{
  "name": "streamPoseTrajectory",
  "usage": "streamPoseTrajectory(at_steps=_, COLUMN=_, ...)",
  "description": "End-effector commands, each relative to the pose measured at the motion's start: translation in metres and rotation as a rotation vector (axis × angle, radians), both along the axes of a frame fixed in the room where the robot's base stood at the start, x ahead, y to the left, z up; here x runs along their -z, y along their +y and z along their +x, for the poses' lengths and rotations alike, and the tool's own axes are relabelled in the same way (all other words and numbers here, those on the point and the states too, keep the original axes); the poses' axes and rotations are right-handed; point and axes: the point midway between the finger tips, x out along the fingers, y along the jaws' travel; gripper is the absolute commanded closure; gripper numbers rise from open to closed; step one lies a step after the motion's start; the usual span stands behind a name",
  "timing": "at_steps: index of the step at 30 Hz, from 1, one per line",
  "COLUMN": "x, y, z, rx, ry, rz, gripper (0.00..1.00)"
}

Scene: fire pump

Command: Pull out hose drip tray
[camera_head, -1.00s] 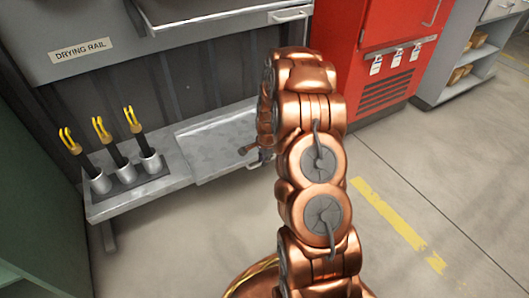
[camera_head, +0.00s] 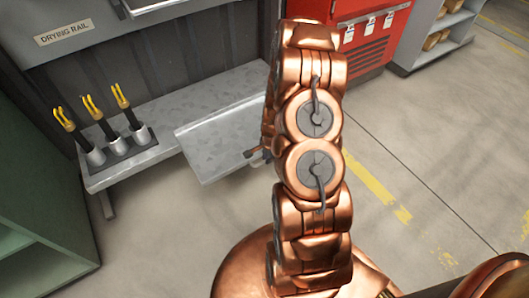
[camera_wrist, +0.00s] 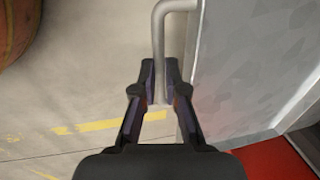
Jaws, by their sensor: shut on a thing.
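The hose drip tray (camera_head: 215,145) is a flat grey metal tray jutting forward from the low bench in the head view. In the wrist view the tray (camera_wrist: 250,65) fills the right side, and its grey bar handle (camera_wrist: 158,38) runs along its front edge. My gripper (camera_wrist: 160,72) has its two dark fingers on either side of this handle bar, shut on it. In the head view my arm hides most of the gripper and the handle.
The grey bench (camera_head: 165,110) carries several hose nozzles with yellow handles (camera_head: 92,108) in holders at its left. A drying rail sign (camera_head: 64,33) is above. A red cabinet (camera_head: 370,45) stands at the back right. The concrete floor (camera_head: 420,150) is open at right.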

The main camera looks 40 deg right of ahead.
Motion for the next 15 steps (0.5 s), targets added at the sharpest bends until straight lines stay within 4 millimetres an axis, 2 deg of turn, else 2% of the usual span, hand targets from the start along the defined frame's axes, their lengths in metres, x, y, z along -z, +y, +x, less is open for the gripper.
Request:
streamPoseTrajectory(at_steps=8, x=0.0027, y=0.0016, z=-0.0018, rx=-0.003, ry=0.005, rz=0.003, gripper=1.00)
streamPoseTrajectory(at_steps=9, x=0.0027, y=0.0017, z=-0.0018, rx=-0.003, ry=0.005, rz=0.003, gripper=0.88)
streamPoseTrajectory(at_steps=12, x=0.0025, y=0.0016, z=-0.0013, rx=-0.002, ry=0.004, rz=0.002, gripper=0.77)
streamPoseTrajectory(at_steps=15, x=0.0021, y=0.0023, z=-0.0006, rx=-0.003, ry=0.003, rz=0.002, gripper=0.77)
